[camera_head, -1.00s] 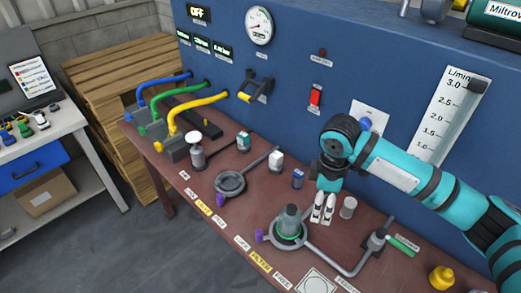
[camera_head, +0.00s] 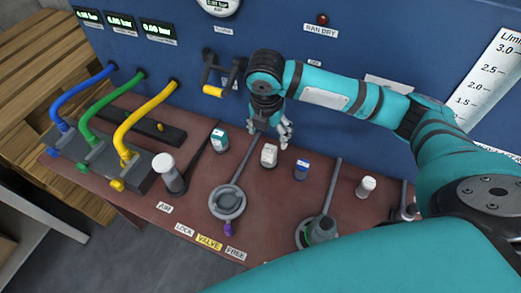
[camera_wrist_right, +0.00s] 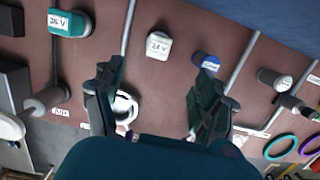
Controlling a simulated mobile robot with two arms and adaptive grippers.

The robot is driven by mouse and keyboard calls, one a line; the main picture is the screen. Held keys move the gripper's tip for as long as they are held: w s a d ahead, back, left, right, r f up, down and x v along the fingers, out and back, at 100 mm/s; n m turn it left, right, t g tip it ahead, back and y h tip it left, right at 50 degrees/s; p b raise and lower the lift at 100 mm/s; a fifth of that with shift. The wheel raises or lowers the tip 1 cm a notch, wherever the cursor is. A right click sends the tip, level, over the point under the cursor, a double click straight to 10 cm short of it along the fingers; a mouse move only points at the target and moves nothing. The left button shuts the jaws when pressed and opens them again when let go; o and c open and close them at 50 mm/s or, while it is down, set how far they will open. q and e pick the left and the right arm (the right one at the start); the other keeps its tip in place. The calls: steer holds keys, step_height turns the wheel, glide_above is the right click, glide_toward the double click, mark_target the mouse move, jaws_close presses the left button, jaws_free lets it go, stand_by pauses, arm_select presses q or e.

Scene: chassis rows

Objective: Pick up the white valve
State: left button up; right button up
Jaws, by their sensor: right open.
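My right gripper (camera_head: 272,132) is open and empty, pointing down above the bench near the wall. A white block (camera_head: 269,155) stands just in front of it in the head view. In the right wrist view this block (camera_wrist_right: 159,44) reads "24 V" and lies beyond and between the two spread fingers (camera_wrist_right: 155,85), not held. A small white-topped cylinder (camera_head: 366,187) stands to the right. A larger white-topped post (camera_head: 165,166) stands to the left. I cannot tell which of these is the white valve. My left gripper is out of view.
A teal-and-white block (camera_head: 219,139) and a blue block (camera_head: 301,168) flank the white block. A round grey fitting (camera_head: 228,202) with a rod lies in front. Blue, green and yellow hoses (camera_head: 135,118) run at the left. The blue panel (camera_head: 345,65) closes off the back.

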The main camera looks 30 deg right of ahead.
mark_target(271, 152)
steer(key=f, duration=0.3)
steer(key=d+f, duration=0.1)
steer(key=f, duration=0.1)
steer(key=shift+s+f+p, duration=0.1)
steer(key=shift+f+p, duration=0.2)
steer(key=shift+p, duration=0.05)
steer(key=f, duration=0.2)
steer(key=w+f, duration=0.1)
steer(key=f, duration=0.1)
steer(key=shift+d, duration=0.1)
steer(key=shift+f+p, duration=0.3)
steer(key=shift+f, duration=0.15)
steer(key=f, duration=0.1)
steer(key=w+f, duration=0.1)
steer(key=f, duration=0.1)
steer(key=f+p, duration=0.1)
steer(key=f, duration=0.1)
steer(key=shift+w+d, duration=0.2)
steer(key=shift+d, duration=0.15)
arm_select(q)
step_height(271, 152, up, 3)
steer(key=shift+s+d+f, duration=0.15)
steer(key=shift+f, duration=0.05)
arm_select(e)
steer(key=shift+r, duration=0.1)
steer(key=shift+c, duration=0.4)
steer(key=c, duration=1.4)
